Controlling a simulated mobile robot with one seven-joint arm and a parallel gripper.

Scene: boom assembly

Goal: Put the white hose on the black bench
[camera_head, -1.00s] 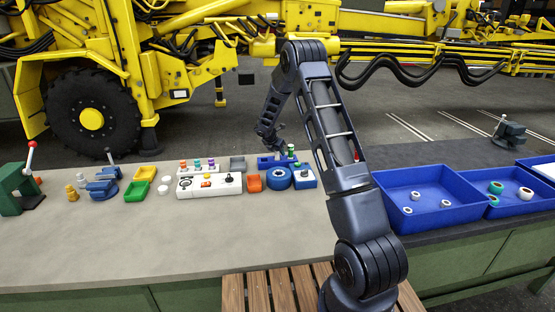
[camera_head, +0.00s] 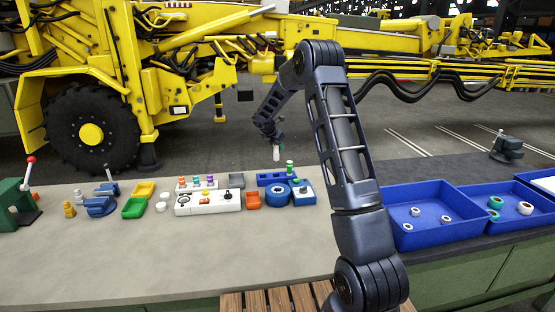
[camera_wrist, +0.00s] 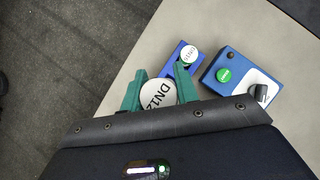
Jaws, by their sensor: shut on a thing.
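The white hose (camera_head: 276,153) hangs upright below my gripper (camera_head: 270,140), above the far edge of the grey table. In the wrist view its round white end, lettered "DN12", shows between the two green fingers of my gripper (camera_wrist: 157,92), which are shut on it. The black bench (camera_head: 425,170) is the dark worktop at the right, carrying blue bins. My gripper is to the left of this bench. The lower end of the hose is clear of the table in the head view.
A blue rack (camera_head: 263,179) with a green-topped piece stands just below my gripper. A blue button box (camera_head: 303,194) and a white control panel (camera_head: 208,202) are beside it. Blue bins (camera_head: 376,210) and a dark vise (camera_head: 507,146) occupy the black bench. The grey table's front is clear.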

